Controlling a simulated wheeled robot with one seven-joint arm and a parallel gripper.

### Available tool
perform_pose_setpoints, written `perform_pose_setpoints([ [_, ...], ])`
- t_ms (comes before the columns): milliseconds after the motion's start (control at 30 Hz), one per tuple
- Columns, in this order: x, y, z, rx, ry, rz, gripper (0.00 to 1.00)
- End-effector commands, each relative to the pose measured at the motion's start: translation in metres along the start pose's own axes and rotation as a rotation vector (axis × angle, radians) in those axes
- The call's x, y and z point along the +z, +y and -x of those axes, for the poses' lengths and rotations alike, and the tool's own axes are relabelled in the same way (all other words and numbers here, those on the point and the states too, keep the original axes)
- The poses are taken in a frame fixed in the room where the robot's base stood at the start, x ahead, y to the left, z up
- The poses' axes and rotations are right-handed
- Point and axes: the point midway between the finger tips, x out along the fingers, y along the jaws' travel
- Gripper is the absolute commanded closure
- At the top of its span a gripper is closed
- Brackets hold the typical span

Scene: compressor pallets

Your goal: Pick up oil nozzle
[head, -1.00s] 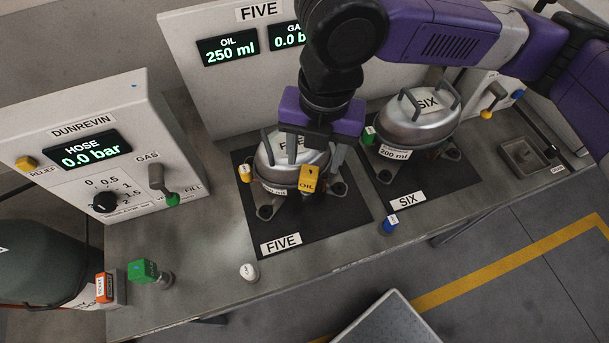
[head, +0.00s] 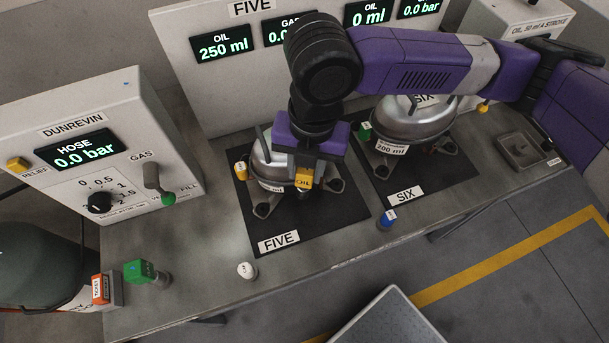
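The oil nozzle (head: 304,181) is a yellow block lettered OIL. It sits at the front right of the silver compressor FIVE (head: 264,158), above the black mat. My gripper (head: 306,174) points down right over the nozzle, its grey fingertips at the block's upper part. The gripper body hides the upper part of the nozzle and much of the compressor. I cannot tell whether the fingers are closed on the block or only beside it.
Compressor SIX (head: 410,120) stands close to the right on its own mat. A white cap (head: 247,270), a blue cap (head: 388,218) and a green block (head: 140,271) stand along the bench front. The hose panel (head: 90,160) is at left.

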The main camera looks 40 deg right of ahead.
Motion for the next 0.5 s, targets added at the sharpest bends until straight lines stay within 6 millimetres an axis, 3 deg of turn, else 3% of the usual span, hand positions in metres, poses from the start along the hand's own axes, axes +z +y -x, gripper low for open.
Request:
perform_pose_setpoints([
  [500,0.0002,0.001,0.0085,0.001,0.0,0.0,1.0],
])
